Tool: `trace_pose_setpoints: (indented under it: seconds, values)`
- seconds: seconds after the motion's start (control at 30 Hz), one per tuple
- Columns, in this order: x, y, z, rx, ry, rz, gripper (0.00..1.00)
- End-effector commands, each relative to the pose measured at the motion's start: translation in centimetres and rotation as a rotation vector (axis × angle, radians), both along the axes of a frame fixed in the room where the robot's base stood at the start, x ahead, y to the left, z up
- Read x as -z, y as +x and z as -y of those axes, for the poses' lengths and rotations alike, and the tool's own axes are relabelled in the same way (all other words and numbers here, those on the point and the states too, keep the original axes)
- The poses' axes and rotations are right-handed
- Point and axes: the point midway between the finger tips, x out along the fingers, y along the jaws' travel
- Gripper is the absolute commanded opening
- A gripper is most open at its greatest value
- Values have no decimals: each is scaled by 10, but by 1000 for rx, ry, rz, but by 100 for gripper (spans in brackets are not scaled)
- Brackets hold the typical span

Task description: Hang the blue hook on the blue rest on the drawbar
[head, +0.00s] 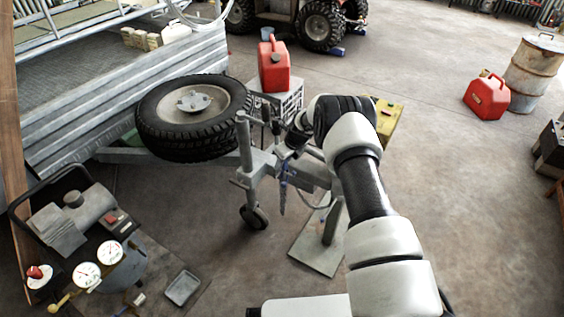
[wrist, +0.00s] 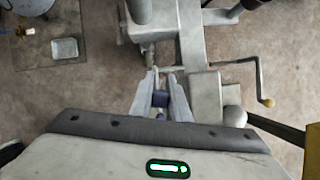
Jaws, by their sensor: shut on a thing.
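My gripper (wrist: 160,84) is shut on a small dark blue piece, the blue hook (wrist: 160,98), between its two grey fingers in the wrist view. The hook's shape is mostly hidden by the fingers. In the head view some blue (head: 284,168) shows just below my wrist, beside the grey drawbar (head: 312,175); I cannot tell which part it is. The drawbar also shows in the wrist view (wrist: 195,45), just beyond and right of the fingertips. I cannot pick out the blue rest, or tell whether the hook touches it.
An upright jockey-wheel post (head: 244,140) stands left of my gripper. A spare tyre (head: 192,110) and a red can (head: 273,65) are behind. A crank handle (wrist: 262,85) sticks out at right in the wrist view. A compressor (head: 75,220) and small tray (head: 183,288) lie left.

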Motion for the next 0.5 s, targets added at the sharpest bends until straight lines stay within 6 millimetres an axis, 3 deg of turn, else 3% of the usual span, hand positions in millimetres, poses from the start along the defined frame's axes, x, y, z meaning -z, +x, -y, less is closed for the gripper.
trace_pose_setpoints:
  seconds: [0.23,0.27,0.37,0.5]
  values:
    - [6,0,0,-1,0,2,0]
    - [6,1,0,-1,0,2,17]
    - [5,1,0,-1,0,2,34]
    - [6,0,0,0,0,1,37]
